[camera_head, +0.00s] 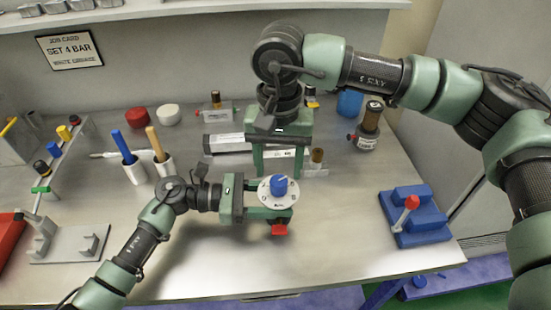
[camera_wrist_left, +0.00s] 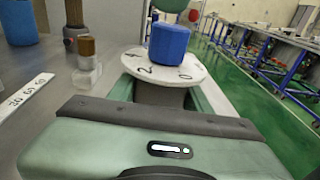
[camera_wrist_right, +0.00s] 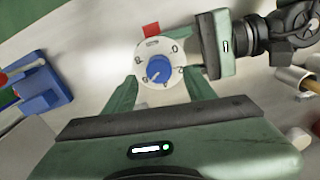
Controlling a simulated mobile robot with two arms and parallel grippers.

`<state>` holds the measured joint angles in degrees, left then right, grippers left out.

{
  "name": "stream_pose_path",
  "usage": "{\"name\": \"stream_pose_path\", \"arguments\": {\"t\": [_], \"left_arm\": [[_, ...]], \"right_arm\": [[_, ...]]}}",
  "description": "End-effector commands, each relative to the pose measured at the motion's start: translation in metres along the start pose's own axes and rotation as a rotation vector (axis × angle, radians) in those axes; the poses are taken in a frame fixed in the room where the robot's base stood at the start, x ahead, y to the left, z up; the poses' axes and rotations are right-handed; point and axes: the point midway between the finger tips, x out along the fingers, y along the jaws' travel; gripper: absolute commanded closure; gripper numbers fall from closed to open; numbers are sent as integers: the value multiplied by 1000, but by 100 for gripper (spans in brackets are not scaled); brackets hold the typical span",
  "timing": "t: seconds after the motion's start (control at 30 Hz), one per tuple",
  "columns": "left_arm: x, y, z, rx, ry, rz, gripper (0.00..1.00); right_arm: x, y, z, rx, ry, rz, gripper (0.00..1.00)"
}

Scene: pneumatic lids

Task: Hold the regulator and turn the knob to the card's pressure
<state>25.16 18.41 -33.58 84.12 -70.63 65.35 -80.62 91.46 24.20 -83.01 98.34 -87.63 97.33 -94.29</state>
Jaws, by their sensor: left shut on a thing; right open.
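The job card (camera_head: 69,50) at upper left reads "SET 4 BAR" and "WHITE GREASE". The regulator has a white numbered dial (camera_head: 264,190), a blue knob (camera_head: 278,184) and a red part (camera_head: 280,230) at its front. My left gripper (camera_head: 279,201) is shut on the regulator's body, below the dial. My right gripper (camera_head: 279,165) is open and empty, just behind and above the knob, apart from it. In the right wrist view the knob (camera_wrist_right: 159,69) lies beyond and between the open fingers, its white mark towards lower left. The number at the mark is unclear.
A grey cylinder (camera_head: 228,143) lies behind the right gripper. White cups with blue and yellow handles (camera_head: 135,172) stand to the left. A blue fixture with a red lever (camera_head: 416,220) stands at right. The front of the bench is mostly clear.

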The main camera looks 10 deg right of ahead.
Motion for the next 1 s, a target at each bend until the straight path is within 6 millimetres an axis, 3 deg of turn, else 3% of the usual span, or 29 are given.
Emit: {"name": "stream_pose_path", "arguments": {"t": [0.03, 0.23, 0.47, 0.67, 1.0], "left_arm": [[0, -3, -8, -9, 13, -5, 87], [0, -3, -8, -9, 13, -5, 87], [0, -3, -9, -9, 13, -5, 87], [0, -3, -9, -9, 14, -5, 87], [0, -3, -8, -9, 14, -5, 87]], "right_arm": [[-12, -1, -1, 85, 4, -1, 45], [-53, 0, -1, 433, 3, -2, 45], [-74, 0, 2, 639, -1, 0, 45], [-52, 1, 3, 657, -4, 3, 45], [15, 1, 3, 655, -4, 2, 45]]}}
